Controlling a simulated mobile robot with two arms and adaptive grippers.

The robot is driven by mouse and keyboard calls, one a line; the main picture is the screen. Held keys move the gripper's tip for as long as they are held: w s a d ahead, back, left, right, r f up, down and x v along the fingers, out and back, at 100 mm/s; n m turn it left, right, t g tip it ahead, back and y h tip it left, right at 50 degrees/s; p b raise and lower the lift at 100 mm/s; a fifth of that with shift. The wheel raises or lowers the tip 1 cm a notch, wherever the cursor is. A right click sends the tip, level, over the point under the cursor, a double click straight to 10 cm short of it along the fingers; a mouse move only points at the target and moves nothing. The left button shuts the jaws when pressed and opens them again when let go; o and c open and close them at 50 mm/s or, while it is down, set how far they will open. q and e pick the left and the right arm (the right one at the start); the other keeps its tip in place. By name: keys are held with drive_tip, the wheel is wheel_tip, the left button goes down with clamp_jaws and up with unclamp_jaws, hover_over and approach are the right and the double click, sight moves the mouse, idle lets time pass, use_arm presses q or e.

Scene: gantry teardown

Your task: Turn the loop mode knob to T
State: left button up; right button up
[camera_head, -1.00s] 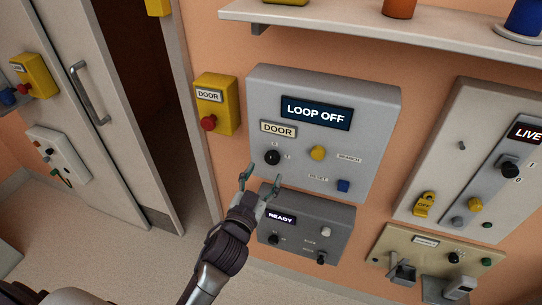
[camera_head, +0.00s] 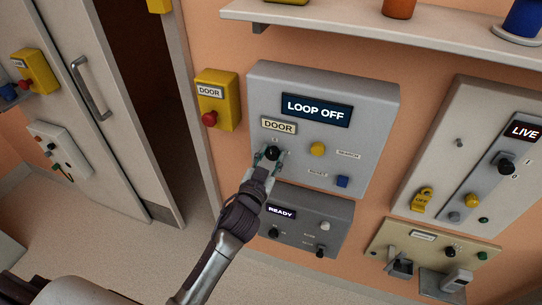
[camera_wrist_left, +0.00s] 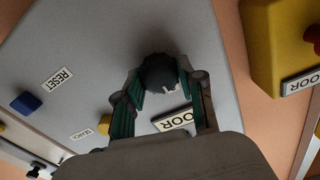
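The grey door panel (camera_head: 375,110) is on the wall, with a lit display (camera_head: 316,109) reading LOOP OFF. Its black knob (camera_head: 272,153) sits below the DOOR label (camera_head: 279,125). My left gripper (camera_head: 268,157) is at the knob, its fingers on either side of it. In the left wrist view, the black knob (camera_wrist_left: 160,73) lies between the spread green-padded fingers of the left gripper (camera_wrist_left: 162,90). I cannot tell whether the pads touch it. The letters around the knob are too small or covered to read. My right gripper is not in view.
A yellow knob (camera_head: 318,149) and a blue button (camera_head: 342,181) are on the same panel. A yellow box with a red button (camera_head: 209,119) is to the left. A smaller grey READY panel (camera_head: 335,215) is below, and a shelf (camera_head: 380,30) is above.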

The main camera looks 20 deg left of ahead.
use_arm(q)
drive_tip(key=shift+c, duration=1.4)
drive_tip(key=m, duration=0.4)
drive_tip(key=shift+d+m, duration=0.1)
drive_tip(key=shift+m, duration=0.3)
drive_tip(key=m, duration=0.3)
drive_tip(key=shift+f+m, duration=0.1)
drive_tip(key=shift+m, duration=0.3)
drive_tip(key=m, duration=0.5)
drive_tip(key=shift+p, duration=0.35)
drive_tip(key=shift+f+m, duration=0.1)
drive_tip(key=shift+m, duration=2)
